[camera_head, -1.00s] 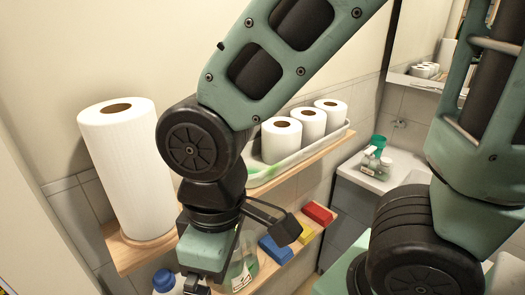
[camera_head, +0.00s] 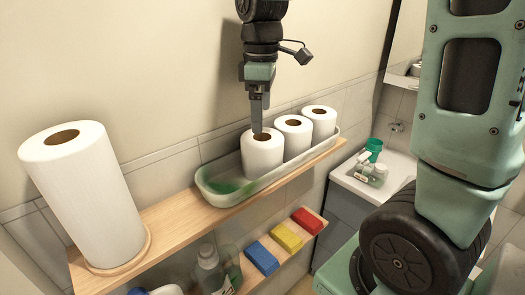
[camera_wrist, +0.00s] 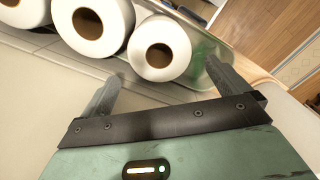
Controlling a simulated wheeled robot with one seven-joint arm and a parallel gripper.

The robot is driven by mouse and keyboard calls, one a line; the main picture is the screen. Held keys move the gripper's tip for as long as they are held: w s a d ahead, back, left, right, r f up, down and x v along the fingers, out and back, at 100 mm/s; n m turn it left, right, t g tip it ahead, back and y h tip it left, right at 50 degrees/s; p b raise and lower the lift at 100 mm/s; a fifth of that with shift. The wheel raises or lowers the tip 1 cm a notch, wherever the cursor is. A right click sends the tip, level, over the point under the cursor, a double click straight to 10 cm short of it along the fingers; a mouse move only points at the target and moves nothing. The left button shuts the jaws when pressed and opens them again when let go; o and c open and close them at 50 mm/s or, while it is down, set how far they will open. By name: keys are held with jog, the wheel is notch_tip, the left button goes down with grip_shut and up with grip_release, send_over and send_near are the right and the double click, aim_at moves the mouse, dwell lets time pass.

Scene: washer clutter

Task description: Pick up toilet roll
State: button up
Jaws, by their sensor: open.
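Three white toilet rolls stand upright in a row in a pale tray (camera_head: 222,192) on the upper wooden shelf. The nearest roll (camera_head: 263,158) is directly below my gripper (camera_head: 260,130); the middle roll (camera_head: 293,142) and the far roll (camera_head: 321,125) stand behind it to the right. My gripper points down, its fingertips at about the height of the nearest roll's top. In the wrist view, my gripper (camera_wrist: 160,78) is open and empty, with the nearest roll (camera_wrist: 177,34) beyond and between its spread fingers. Whether the fingers touch it is unclear.
A tall paper towel roll (camera_head: 88,195) stands at the shelf's left end. The tray's left part is empty. A lower shelf holds a blue block (camera_head: 261,258), a yellow block (camera_head: 287,237), a red block (camera_head: 307,220) and bottles. The wall is close behind the tray.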

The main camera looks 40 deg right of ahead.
aim_at(262, 149)
notch_tip(262, 149, down, 11)
jog(key=p, duration=0.2)
jog(key=shift+r+p, duration=0.15)
jog(key=shift+p, duration=0.25)
jog(key=c, duration=0.7)
